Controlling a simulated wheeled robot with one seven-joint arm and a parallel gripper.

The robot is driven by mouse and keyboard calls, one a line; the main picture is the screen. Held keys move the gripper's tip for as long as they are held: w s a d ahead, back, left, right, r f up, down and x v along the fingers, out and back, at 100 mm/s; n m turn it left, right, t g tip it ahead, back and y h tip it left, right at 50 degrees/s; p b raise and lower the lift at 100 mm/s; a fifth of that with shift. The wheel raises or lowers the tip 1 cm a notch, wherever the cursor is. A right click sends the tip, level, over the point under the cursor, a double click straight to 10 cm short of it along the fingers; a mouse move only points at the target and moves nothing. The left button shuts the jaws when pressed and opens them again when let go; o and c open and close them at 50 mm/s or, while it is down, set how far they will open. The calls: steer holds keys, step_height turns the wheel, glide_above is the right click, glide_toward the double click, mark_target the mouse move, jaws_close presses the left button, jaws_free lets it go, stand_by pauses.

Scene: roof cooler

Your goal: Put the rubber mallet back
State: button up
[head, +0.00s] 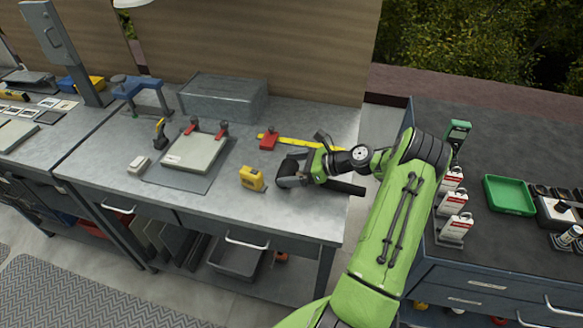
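My gripper (292,174) is over the right part of the grey metal workbench (110,165), low near its top. It points left. Dark shapes sit at its fingers, and I cannot tell fingers from a possible mallet head there. A dark bar (345,188) lies just below my wrist near the bench's right edge; it may be a handle or part of my gripper. I cannot make out the rubber mallet for certain. Whether the fingers are open or shut is not clear.
A yellow tape measure (252,178) stands just left of my gripper. A red clamp (268,140) and yellow rule (298,142) lie behind. A grey case (223,97) stands at the back. A dark counter at right holds a green tray (509,195).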

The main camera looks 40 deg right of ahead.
steer(key=shift+r, duration=0.2)
step_height(320, 180, up, 5)
steer(key=p, duration=0.3)
glide_above(329, 181)
steer(key=shift+f, duration=0.15)
steer(key=w+a+r+n+g+h, duration=0.1)
steer(key=a+r+n+g, duration=0.1)
steer(key=a+r+n, duration=0.4)
steer(key=a+r+n+g+h, duration=0.1)
steer(key=a+n+g+h, duration=0.2)
steer(key=a, duration=0.5)
steer(key=w+a+r+n+g, duration=0.1)
steer(key=a+r+n+g, duration=0.1)
steer(key=a+r+n, duration=0.4)
steer(key=s+a+r+n+h, duration=0.1)
steer(key=s+a+n, duration=0.2)
steer(key=s, duration=0.3)
steer(key=s+a+r+n+t+h, duration=0.1)
steer(key=s+a+n+h, duration=0.1)
steer(key=s+n, duration=0.3)
steer(key=s+a+r+n+t+h, duration=0.1)
steer(key=s+a+n, duration=0.3)
steer(key=s, duration=0.4)
steer(key=shift+r+n, duration=0.15)
steer(key=shift+n, duration=0.45)
